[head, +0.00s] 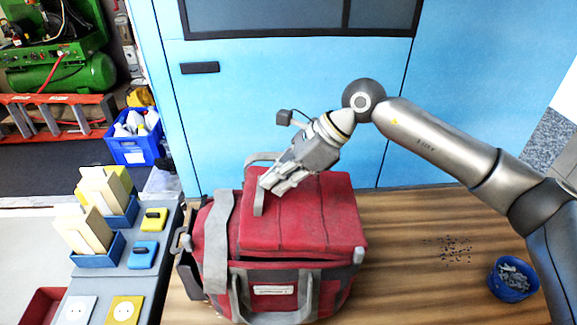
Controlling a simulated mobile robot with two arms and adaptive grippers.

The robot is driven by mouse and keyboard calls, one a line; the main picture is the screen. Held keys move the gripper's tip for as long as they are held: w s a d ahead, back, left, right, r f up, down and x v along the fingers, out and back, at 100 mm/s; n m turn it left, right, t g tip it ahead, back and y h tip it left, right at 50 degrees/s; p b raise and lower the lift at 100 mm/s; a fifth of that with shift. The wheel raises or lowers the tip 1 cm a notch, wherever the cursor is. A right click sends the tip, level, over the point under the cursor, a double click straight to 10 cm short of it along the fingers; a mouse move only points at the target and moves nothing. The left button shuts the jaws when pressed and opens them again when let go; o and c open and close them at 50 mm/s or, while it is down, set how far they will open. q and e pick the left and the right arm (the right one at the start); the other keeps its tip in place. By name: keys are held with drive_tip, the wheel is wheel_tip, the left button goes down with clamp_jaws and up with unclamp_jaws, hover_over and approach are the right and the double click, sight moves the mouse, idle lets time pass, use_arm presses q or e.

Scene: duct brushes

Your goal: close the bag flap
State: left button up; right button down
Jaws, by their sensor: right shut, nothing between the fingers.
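A red tool bag (275,287) with grey straps stands on the wooden table. Its red top flap (318,215) lies across the top of the bag, with its front edge slightly above the bag's body, where a dark gap shows. My right gripper (266,186) is shut and empty. It is over the left rear part of the flap, close to a grey strap; whether it touches the flap cannot be told. My left gripper is not in view.
A blue cup (513,281) with grey bits stands at the right, near scattered dark specks (453,249) on the table (420,285). Blue card holders (97,250) and small boxes stand on a grey surface at left. A blue cabinet (290,95) rises behind.

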sight(265, 202)
idle(0.3)
drive_tip(key=shift+a+f+h+b, duration=0.3)
drive_tip(key=shift+a+f+b, duration=0.1)
drive_tip(key=shift+f+b, duration=0.25)
drive_tip(key=shift+a+f+h, duration=0.3)
drive_tip(key=shift+f+h, duration=0.15)
drive_tip(key=shift+h, duration=0.25)
drive_tip(key=shift+s+d+f, duration=0.1)
drive_tip(key=shift+f, duration=0.15)
